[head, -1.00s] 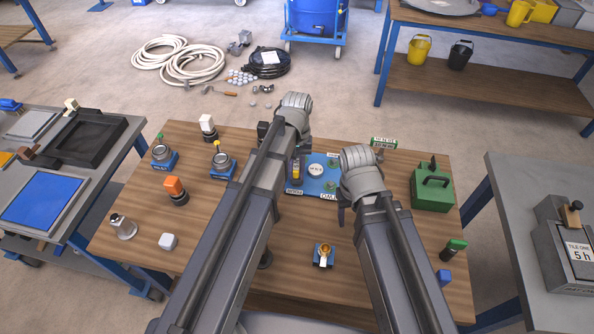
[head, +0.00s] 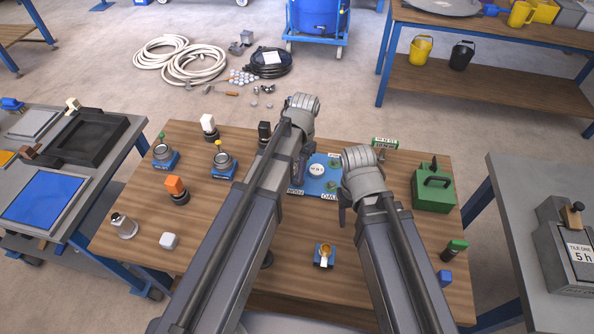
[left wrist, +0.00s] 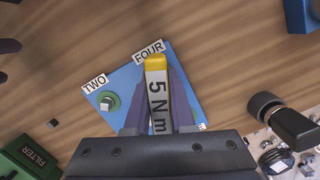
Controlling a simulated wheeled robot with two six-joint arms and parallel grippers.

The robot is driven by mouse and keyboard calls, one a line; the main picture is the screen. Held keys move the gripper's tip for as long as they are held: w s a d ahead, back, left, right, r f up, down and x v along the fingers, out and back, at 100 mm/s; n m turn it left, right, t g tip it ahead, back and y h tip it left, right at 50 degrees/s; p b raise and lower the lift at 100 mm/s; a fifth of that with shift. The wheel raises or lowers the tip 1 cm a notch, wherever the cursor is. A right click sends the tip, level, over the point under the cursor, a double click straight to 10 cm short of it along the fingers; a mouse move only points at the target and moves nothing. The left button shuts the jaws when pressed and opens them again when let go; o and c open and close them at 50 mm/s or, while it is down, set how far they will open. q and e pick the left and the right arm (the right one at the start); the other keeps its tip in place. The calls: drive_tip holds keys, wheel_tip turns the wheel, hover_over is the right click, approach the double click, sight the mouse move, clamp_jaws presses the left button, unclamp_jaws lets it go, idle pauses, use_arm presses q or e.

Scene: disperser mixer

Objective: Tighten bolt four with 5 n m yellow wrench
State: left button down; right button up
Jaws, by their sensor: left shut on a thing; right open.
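My left gripper (left wrist: 157,80) is shut on the yellow-topped wrench (left wrist: 157,98), which is marked 5 N m. In the left wrist view the wrench stands over the blue plate (left wrist: 128,76), beside the FOUR label (left wrist: 149,50). Bolt four itself is hidden behind the wrench and fingers, so I cannot tell whether they touch. A bolt with a green ring (left wrist: 107,102) shows by the TWO label (left wrist: 94,85). In the head view my left arm covers part of the plate (head: 322,190) and the wrench. My right gripper (head: 344,208) is open and empty, right of the plate.
An orange-topped tool (head: 175,187) and small blue-based stands (head: 223,163) are at left. A small blue holder (head: 324,256) sits in front.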

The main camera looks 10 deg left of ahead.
use_arm(q)
drive_tip(key=m, duration=0.4)
drive_tip(key=shift+m, duration=0.3)
use_arm(e)
drive_tip(key=shift+f, duration=0.1)
use_arm(q)
drive_tip(key=c, duration=0.7)
unclamp_jaws()
drive_tip(key=shift+w+a+f+y, duration=0.1)
drive_tip(key=shift+y, duration=0.2)
drive_tip(key=shift+c, duration=0.3)
clamp_jaws()
drive_tip(key=shift+r+p, duration=3.05)
drive_tip(key=shift+r, duration=0.05)
use_arm(e)
wheel_tip(320, 180, up, 6)
